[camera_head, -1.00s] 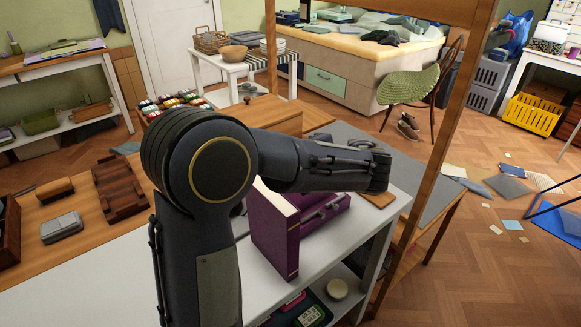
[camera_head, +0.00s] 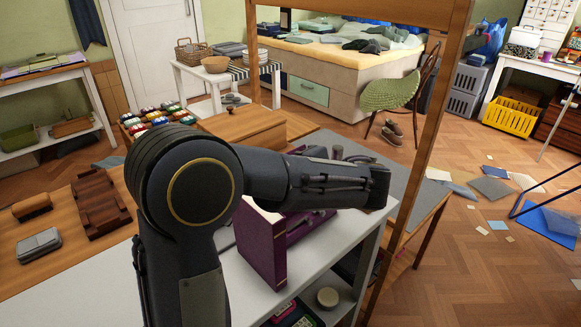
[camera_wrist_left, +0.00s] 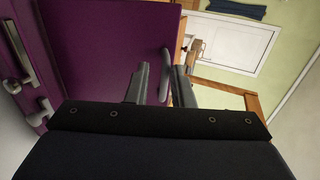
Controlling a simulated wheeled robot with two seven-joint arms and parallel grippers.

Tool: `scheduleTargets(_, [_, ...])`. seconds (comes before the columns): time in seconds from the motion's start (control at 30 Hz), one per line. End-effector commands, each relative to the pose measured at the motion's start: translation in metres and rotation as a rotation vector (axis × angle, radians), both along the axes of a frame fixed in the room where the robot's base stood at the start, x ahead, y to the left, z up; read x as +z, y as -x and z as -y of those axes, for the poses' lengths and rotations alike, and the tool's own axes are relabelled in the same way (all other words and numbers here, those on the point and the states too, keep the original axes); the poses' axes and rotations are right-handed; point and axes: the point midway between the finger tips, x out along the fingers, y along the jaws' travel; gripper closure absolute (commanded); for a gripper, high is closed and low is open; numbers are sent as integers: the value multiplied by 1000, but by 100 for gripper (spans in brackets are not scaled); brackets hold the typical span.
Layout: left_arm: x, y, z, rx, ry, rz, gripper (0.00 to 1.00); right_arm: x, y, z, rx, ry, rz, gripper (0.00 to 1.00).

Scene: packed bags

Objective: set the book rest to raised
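No part is plainly marked as a book rest. A purple upright panel (camera_head: 262,245) with a pale edge stands on the white table, and a low purple part with metal fittings (camera_head: 308,226) adjoins it behind and right. My left arm reaches across above them, and its gripper is hidden in the head view. In the left wrist view, the fingers of my left gripper (camera_wrist_left: 160,88) are apart beside the broad purple panel (camera_wrist_left: 100,40). A grey rounded bar (camera_wrist_left: 165,62) shows between them; contact is unclear. My right gripper is not in view.
A wooden post (camera_head: 415,150) rises just right of my forearm. A dark brown wooden piece (camera_head: 98,205) and a grey case (camera_head: 39,245) lie on the wooden surface at left.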

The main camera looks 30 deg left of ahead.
Motion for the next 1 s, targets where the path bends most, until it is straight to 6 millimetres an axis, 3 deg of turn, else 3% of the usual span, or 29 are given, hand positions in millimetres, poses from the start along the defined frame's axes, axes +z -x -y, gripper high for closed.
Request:
scheduleTargets(0.1, [-1,0,1,-1,1,-1,69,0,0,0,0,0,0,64])
scheduleTargets(0.43, [3,0,5,-2,0,4,69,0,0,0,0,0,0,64])
scheduleTargets(0.8, [23,15,58,-4,0,4,69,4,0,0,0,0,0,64])
scheduleTargets(1.0, [27,20,70,0,1,2,69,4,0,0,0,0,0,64])
